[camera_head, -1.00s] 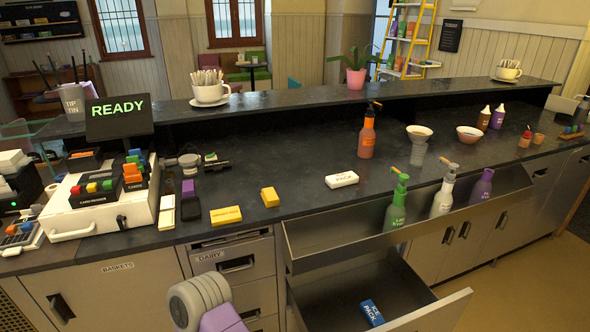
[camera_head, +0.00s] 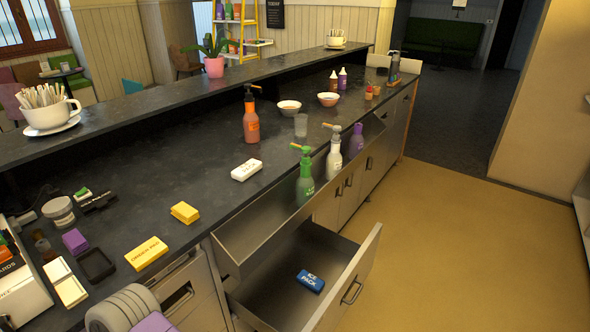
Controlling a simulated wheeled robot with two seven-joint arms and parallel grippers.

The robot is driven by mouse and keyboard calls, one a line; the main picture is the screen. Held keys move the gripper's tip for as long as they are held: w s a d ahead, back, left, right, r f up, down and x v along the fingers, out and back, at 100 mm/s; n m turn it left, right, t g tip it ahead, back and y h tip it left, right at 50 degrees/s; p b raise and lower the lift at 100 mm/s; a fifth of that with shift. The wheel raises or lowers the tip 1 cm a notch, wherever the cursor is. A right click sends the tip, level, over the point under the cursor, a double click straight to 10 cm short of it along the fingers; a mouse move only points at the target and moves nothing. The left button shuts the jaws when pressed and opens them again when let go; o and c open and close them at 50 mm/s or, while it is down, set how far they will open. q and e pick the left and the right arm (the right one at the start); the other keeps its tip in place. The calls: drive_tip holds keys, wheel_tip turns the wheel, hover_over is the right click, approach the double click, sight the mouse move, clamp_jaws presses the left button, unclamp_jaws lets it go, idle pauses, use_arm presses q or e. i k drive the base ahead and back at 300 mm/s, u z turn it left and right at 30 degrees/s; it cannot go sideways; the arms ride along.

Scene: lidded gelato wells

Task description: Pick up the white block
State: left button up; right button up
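The white block (camera_head: 246,170) lies flat on the dark countertop (camera_head: 190,160), near the counter's front edge above the steel trough. It has dark lettering on top that is too small to read surely. Nothing touches it and its top is uncovered. Neither gripper is in view. A grey ribbed part with a purple piece at the bottom left seems to be mine, but it shows no fingers.
An open drawer (camera_head: 258,302) holds a blue ice pack (camera_head: 310,281). A trough with green (camera_head: 305,180), white (camera_head: 334,158) and purple (camera_head: 356,141) bottles runs along the front. An orange bottle (camera_head: 251,122) stands behind the block. Yellow blocks (camera_head: 185,212) lie left.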

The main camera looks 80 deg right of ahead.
sight(246, 171)
drive_tip(key=z, duration=1.65)
